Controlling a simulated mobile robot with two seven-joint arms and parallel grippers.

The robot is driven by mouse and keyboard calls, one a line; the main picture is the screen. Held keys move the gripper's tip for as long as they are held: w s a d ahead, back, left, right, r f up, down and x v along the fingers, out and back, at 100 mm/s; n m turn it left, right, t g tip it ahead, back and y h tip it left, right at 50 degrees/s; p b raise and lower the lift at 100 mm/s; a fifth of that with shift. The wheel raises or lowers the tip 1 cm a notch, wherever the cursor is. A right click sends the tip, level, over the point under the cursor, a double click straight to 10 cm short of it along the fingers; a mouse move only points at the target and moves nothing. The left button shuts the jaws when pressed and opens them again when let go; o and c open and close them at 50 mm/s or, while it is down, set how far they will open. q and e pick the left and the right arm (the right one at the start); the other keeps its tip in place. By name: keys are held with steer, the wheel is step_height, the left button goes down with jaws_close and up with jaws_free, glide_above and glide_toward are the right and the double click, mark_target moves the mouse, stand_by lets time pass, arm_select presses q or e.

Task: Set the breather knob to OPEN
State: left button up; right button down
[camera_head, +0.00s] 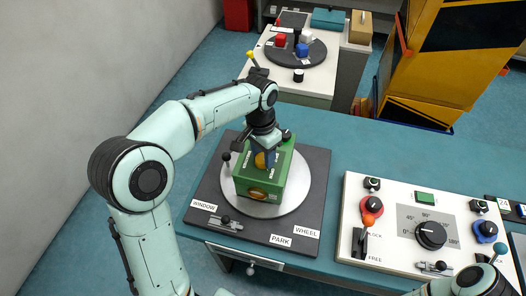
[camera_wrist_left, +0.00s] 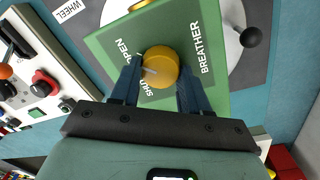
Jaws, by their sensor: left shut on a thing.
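The yellow breather knob (camera_wrist_left: 160,67) is on the top face of a green box (camera_head: 258,191). In the left wrist view the label OPEN lies to its upper left, SHUT is partly hidden to its lower left, and BREATHER is at the right. A pale mark on the knob points left and slightly down, roughly between OPEN and SHUT. My left gripper (camera_wrist_left: 154,88) is shut on the knob, one dark blue finger on each side. In the head view the left gripper (camera_head: 264,158) reaches down onto the box top and partly hides the knob. My right gripper does not show.
The box stands on a pale round turntable (camera_head: 301,184) in a dark plate (camera_head: 318,168) labelled WINDOW, PARK and WHEEL. A black-knobbed lever (camera_head: 226,158) stands left of the box. A white control panel (camera_head: 395,258) lies to the right. My right arm shows at the lower right.

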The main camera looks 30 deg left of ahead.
mark_target(261, 155)
arm_select(q)
steer(key=shift+r, duration=0.1)
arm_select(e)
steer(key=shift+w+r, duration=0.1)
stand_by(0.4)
arm_select(q)
steer(key=o, duration=1.1)
steer(key=shift+c, duration=0.2)
step_height(261, 155, up, 13)
steer(key=p, duration=0.2)
steer(key=shift+w+a+r, duration=0.15)
steer(key=shift+w+a, duration=0.05)
steer(key=shift+a, duration=0.2)
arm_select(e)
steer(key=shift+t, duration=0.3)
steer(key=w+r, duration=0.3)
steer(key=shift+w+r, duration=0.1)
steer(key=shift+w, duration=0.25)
